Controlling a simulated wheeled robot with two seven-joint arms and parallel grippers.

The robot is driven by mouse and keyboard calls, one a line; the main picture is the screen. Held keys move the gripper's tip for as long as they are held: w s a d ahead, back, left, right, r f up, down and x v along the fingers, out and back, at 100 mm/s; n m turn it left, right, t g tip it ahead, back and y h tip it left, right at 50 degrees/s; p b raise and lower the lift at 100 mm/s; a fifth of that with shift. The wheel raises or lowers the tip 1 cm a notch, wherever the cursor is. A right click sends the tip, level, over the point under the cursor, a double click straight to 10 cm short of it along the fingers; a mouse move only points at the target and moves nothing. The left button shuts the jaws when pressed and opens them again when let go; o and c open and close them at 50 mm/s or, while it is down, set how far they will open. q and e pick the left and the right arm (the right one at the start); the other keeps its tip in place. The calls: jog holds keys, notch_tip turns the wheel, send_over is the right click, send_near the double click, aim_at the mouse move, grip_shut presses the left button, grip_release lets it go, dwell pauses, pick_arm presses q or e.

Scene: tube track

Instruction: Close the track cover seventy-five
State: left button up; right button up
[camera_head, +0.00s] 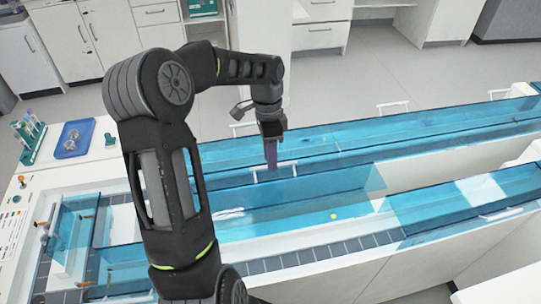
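The tube track is a long white channel with clear blue covers. One blue cover (310,196) in the middle stands tilted up, with the open channel showing in front of it. A white handle (286,166) is at its upper edge. No number can be read on it. My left gripper (271,161) points down right at this handle, from the far side of the cover. Its fingers look close together, but I cannot tell whether they grip the handle or only touch it. My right gripper is not in view.
A flat blue cover (470,201) with a handle lies at the right. Another long cover (420,128) runs behind. At the left are a blue tray (75,138), a tube rack (30,140) and a control panel (17,215). White cabinets stand beyond open floor.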

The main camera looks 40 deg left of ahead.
pick_arm(q)
jog(key=shift+f, duration=0.25)
grip_shut()
dwell(1.4)
